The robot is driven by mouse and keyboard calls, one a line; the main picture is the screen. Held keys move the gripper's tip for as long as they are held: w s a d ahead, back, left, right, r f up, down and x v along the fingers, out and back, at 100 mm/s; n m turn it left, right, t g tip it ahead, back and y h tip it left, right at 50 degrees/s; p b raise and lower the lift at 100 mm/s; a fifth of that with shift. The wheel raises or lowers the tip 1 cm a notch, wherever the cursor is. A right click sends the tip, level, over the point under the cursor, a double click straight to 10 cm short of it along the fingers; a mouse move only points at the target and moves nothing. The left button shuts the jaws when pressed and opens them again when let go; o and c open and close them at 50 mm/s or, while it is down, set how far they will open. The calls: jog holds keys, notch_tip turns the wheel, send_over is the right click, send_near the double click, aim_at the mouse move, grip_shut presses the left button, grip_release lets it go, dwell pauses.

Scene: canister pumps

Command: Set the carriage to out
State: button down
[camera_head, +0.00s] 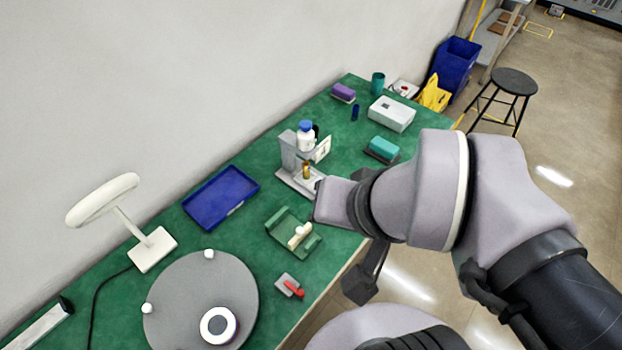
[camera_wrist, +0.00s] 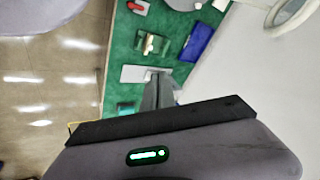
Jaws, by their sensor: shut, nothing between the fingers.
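A green fixture (camera_head: 281,236) with a cream handle-like block (camera_head: 300,235) lies on the bench, left of my arm. It also shows near the top of the wrist view (camera_wrist: 153,45). A grey pump stand (camera_head: 289,153) holds a blue-capped white canister (camera_head: 306,137), with a brass-coloured part below. A pale plate, probably its base, shows in the wrist view (camera_wrist: 132,73). Which part is the carriage, and its position, I cannot tell. My gripper (camera_wrist: 156,76) is shut and empty, pointing towards the bench near the stand.
A blue tray (camera_head: 219,196), white lamp (camera_head: 152,249) and grey turntable (camera_head: 200,300) are on the left. A red-handled item (camera_head: 290,287) lies near the front edge. A teal block (camera_head: 382,148) and white box (camera_head: 392,113) stand beyond the pump. Bare green bench lies between them.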

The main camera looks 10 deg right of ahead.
jog(key=c, duration=2)
grip_release()
jog(key=o, duration=0.7)
jog(key=w+m, duration=0.2)
jog(key=w+d+m, duration=0.1)
jog(key=w+m, duration=0.1)
jog(key=w, duration=0.1)
jog(key=shift+d+r+m+g, duration=0.2)
jog(key=shift+m+g, duration=0.1)
jog(key=shift+g, duration=0.1)
jog(key=shift+c, duration=0.2)
jog(key=w+d+f+m+g+y+b, duration=0.1)
jog(key=w+d+f+m, duration=0.5)
jog(key=w+m, duration=0.3)
jog(key=w+d+f+m+g, duration=0.1)
jog(key=w+d+f+m, duration=0.5)
jog(key=w, duration=0.4)
jog(key=m+b, duration=0.2)
jog(key=b, duration=0.6)
send_near(311, 179)
jog(key=f, duration=0.5)
jog(key=shift+s+d+f, duration=0.15)
jog(key=shift+s, duration=0.25)
jog(key=shift+y, duration=0.3)
